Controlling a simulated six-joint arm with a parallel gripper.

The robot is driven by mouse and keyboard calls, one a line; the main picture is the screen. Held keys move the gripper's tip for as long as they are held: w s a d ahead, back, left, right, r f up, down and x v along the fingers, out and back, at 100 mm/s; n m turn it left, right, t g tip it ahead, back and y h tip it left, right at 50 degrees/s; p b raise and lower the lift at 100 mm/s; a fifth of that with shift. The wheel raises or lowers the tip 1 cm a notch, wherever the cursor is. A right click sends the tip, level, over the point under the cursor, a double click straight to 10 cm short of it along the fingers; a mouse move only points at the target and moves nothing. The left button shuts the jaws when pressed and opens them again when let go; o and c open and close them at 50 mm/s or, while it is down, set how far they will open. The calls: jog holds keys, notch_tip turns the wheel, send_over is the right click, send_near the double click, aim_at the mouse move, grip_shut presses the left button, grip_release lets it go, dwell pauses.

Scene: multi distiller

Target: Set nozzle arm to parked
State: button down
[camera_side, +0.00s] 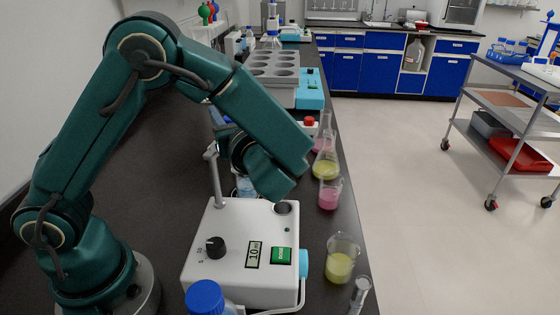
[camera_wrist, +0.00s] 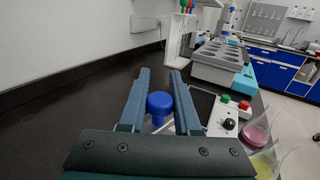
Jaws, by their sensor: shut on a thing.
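A white device (camera_side: 225,240) with a dial, a small display reading 10 and a green button stands on the dark bench. Its grey nozzle arm (camera_side: 216,180) rises as a post at the back left of the housing and bends at the top towards my wrist, which hides its far end in the side view. In the wrist view, my gripper (camera_wrist: 160,73) is shut on a round blue knob (camera_wrist: 160,104), with one finger on each side. A grey bar below the knob looks like part of the nozzle arm. My wrist hides the fingertips in the side view.
Flasks and beakers with yellow and pink liquid (camera_side: 340,268) line the bench's right edge. A blue-capped bottle (camera_side: 205,298) stands in front of the device. A grey block with wells (camera_side: 272,65) is behind. The bench to the left in the wrist view is clear.

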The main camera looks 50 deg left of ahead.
jog(key=shift+w+d+m+t+h, duration=0.3)
jog(key=shift+d+m+t+h, duration=0.3)
jog(key=shift+t, duration=0.4)
jog(key=shift+w+d+m+t+h, duration=0.35)
jog(key=shift+m+t, duration=0.45)
jog(key=shift+t, duration=0.2)
jog(key=shift+w+d+m+t+h, duration=0.15)
jog(key=shift+d+m+t+h, duration=0.8)
jog(key=shift+m+t+h, duration=0.4)
jog(key=shift+w+d+m+t+h, duration=0.2)
jog(key=shift+d+m+t+h, duration=0.85)
jog(key=shift+h, duration=0.45)
jog(key=shift+w+d+m+t+h, duration=0.15)
jog(key=shift+d+m+t+h, duration=0.65)
jog(key=shift+m+t+h, duration=0.55)
jog(key=shift+d, duration=0.1)
jog(key=c, duration=0.6)
grip_release()
